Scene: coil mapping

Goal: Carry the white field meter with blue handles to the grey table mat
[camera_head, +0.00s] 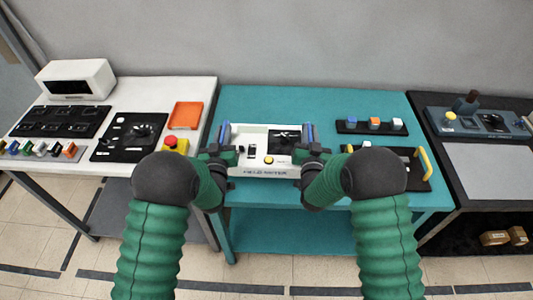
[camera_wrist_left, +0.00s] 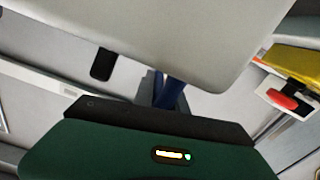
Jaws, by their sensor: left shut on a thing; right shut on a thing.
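The white field meter (camera_head: 262,172) with blue handles is at the left part of the teal table, its panel facing up and a yellow button at its front. My left gripper (camera_head: 228,150) is shut on its left blue handle (camera_head: 224,132). My right gripper (camera_head: 308,150) is shut on its right handle (camera_head: 310,131). In the left wrist view the pale meter body (camera_wrist_left: 170,35) fills the top, with part of the blue handle (camera_wrist_left: 171,96) at my jaws. I cannot tell whether the meter touches the table. The grey mat (camera_head: 490,168) lies bare on the black table at the right.
The teal table (camera_head: 385,108) holds a black strip with coloured blocks (camera_head: 374,124) and a black tray with a yellow handle (camera_head: 426,164), right of the meter. A dark control box (camera_head: 480,122) stands behind the mat. The white table (camera_head: 190,90) at left holds panels and a red button (camera_head: 171,141).

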